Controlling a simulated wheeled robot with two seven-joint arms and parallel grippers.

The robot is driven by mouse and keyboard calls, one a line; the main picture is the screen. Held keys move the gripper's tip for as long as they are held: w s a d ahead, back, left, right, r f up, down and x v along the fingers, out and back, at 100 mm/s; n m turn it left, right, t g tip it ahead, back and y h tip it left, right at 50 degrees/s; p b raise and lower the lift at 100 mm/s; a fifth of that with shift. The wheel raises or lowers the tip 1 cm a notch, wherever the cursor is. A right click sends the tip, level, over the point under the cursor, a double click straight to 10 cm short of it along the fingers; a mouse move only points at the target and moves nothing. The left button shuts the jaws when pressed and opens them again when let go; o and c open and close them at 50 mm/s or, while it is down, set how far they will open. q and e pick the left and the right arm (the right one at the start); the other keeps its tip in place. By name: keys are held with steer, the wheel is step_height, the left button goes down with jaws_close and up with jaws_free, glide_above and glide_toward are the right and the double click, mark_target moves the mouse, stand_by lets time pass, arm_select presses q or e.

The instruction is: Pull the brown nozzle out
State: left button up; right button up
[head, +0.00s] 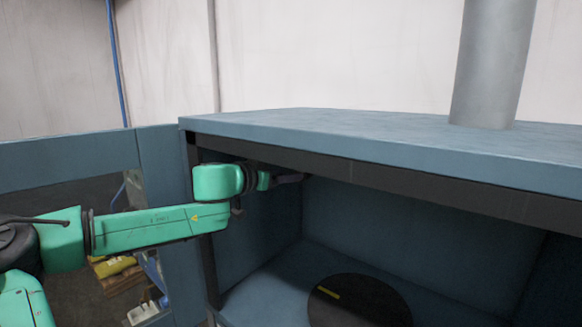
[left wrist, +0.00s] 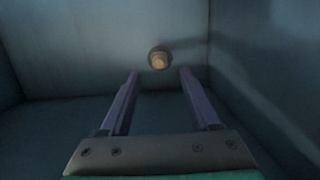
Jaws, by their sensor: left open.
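The brown nozzle (left wrist: 158,58) shows in the left wrist view as a small round knob on the blue wall ahead, near an inner corner of the box. My left gripper (left wrist: 157,75) is open, its two fingers pointing toward the wall with the nozzle between and beyond the fingertips. Nothing is between the fingers. In the head view my left arm reaches into the blue box from the left, and the gripper (head: 289,178) is partly in shadow under the top edge. The nozzle is hidden in the head view. My right gripper is not in view.
The blue box (head: 330,122) has a dark front rim and a grey pipe (head: 493,62) rising from its top. A black round disc (head: 375,303) with a yellow mark lies on its floor. An open blue door (head: 160,165) stands at the left, close to my arm.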

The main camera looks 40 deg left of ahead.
arm_select(q)
steer(key=shift+w+p, duration=0.85)
steer(key=shift+w, duration=0.35)
steer(key=shift+w+a+f, duration=0.1)
steer(key=shift+w+f, duration=0.2)
steer(key=shift+w, duration=0.05)
jaws_close()
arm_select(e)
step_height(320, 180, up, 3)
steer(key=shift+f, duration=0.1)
